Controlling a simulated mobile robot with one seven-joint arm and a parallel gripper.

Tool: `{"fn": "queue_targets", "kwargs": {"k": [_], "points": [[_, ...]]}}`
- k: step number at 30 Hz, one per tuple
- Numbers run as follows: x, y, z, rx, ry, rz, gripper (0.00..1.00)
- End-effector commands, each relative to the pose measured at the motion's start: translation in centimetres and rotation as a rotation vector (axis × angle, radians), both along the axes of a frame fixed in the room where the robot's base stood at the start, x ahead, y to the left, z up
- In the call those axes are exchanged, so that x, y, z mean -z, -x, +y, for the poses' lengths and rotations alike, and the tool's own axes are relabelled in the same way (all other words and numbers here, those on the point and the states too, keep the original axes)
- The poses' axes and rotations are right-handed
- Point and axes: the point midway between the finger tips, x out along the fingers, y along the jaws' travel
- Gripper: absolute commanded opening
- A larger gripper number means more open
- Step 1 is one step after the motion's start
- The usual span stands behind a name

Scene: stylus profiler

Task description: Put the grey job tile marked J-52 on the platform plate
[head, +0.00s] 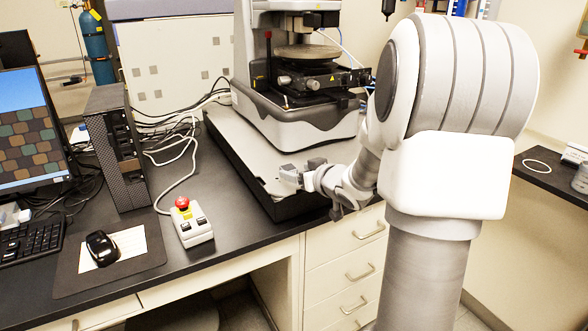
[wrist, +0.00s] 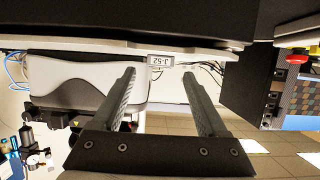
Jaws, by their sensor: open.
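The grey job tile marked J-52 (wrist: 161,60) shows in the wrist view, where the picture is upside down. It is at the edge of the light slab, in line with the gap between my fingertips. My gripper (wrist: 158,75) is open, with one finger to each side of the tile and nothing seen held. In the head view my gripper (head: 301,175) is low over the slab's front part; I cannot make out the tile there. A round plate (head: 307,52) tops the profiler's stage; it looks empty.
The stylus profiler (head: 320,130) stands on the light slab (head: 240,140), behind my gripper. A control box with a red button (head: 190,222), a mouse (head: 102,248) and a computer tower (head: 115,150) are to the left. Cables run behind. The desk between the box and slab is clear.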

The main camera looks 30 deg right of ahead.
Motion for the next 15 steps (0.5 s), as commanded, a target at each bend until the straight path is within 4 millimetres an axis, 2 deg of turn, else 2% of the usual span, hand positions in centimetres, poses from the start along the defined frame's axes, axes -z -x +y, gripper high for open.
{"fn": "queue_targets", "kwargs": {"k": [3,9,15], "points": [[-1.3,2.7,-0.2,0.003,0.002,-0.001,0.76],[-2.5,6.4,-0.3,0.003,0.001,0.0,0.76],[-3.1,8.3,-0.4,0.002,0.001,0.0,0.76]]}}
